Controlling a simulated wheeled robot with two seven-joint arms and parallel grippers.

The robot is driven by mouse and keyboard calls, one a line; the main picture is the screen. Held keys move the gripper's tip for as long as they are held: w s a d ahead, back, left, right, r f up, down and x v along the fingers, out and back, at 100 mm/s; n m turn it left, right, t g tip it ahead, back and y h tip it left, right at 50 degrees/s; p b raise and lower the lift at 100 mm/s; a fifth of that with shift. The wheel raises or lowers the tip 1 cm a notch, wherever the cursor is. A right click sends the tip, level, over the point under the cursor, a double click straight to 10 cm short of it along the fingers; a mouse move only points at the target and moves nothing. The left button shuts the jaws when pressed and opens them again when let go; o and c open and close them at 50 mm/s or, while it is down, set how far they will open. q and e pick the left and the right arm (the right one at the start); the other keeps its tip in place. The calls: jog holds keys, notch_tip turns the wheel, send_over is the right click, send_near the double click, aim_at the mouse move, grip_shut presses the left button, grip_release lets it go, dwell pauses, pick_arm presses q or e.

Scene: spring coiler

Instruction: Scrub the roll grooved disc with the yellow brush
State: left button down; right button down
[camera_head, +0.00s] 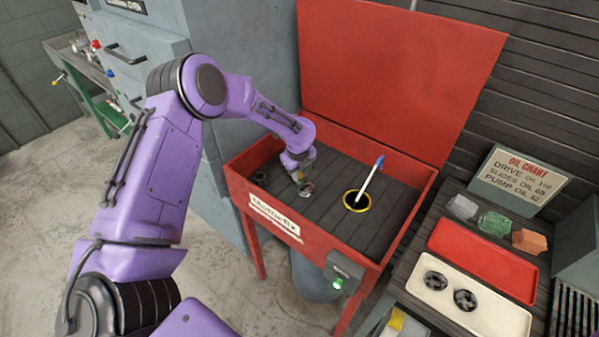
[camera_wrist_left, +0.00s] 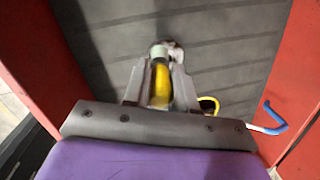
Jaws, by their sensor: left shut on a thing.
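My left gripper (camera_head: 298,172) reaches down into the red wash basin. In the left wrist view its fingers (camera_wrist_left: 160,88) are shut on the yellow brush (camera_wrist_left: 161,82), whose pale grey end points away from the palm. A small grey metallic disc (camera_head: 306,189) lies on the basin floor just below the gripper. In the left wrist view a grey rounded shape (camera_wrist_left: 174,50), likely this disc, shows at the brush's far end. Whether the brush touches it, and its grooves, I cannot tell. My right gripper is not in view.
The red basin (camera_head: 262,226) has its lid raised. A blue-tipped white rod (camera_head: 371,177) stands in a yellow-ringed opening (camera_head: 357,208) to the right. A dark small part (camera_head: 260,178) sits at the basin's left. A cream tray (camera_head: 502,316) holds two dark discs beside a red tray (camera_head: 480,258).

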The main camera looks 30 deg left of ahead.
pick_arm(q)
jog(key=shift+f, duration=0.45)
dwell(0.3)
jog(key=shift+d, duration=0.1)
